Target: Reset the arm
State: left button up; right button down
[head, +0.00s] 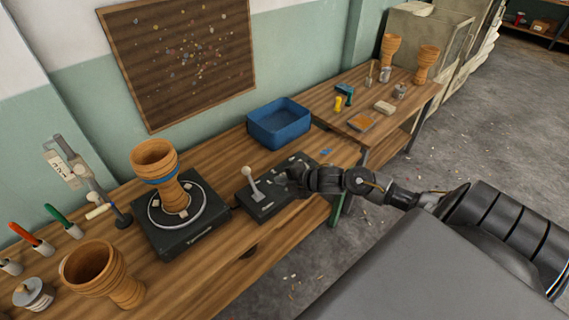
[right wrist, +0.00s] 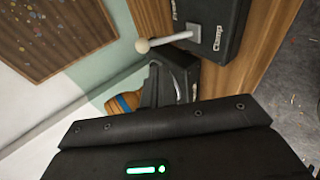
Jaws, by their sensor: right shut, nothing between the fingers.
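My right arm reaches in from the right in the head view. Its dark gripper (head: 281,182) is over the right part of a black control box with a lever (head: 252,184). The gripper also shows in the right wrist view (right wrist: 168,82), shut and empty. There, the lever's pale knob (right wrist: 143,46) and the box's "Clamp" label (right wrist: 217,38) are beyond the fingers. Whether the gripper touches the box cannot be told. A wooden goblet drum with a blue band (head: 155,162) stands upright on a black turntable unit (head: 180,238), left of the box. My left gripper is not in view.
A second goblet drum (head: 100,272) stands at the bench's front left, near coloured-handled tools (head: 32,238) and a clamp stand (head: 92,185). A blue bin (head: 279,125) is behind the control box. Another table (head: 372,100) at the back right holds two drums and small items.

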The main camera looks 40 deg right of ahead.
jog(key=shift+s+d+r, duration=0.1)
jog(key=shift+s+r, duration=0.25)
jog(key=shift+s, duration=0.15)
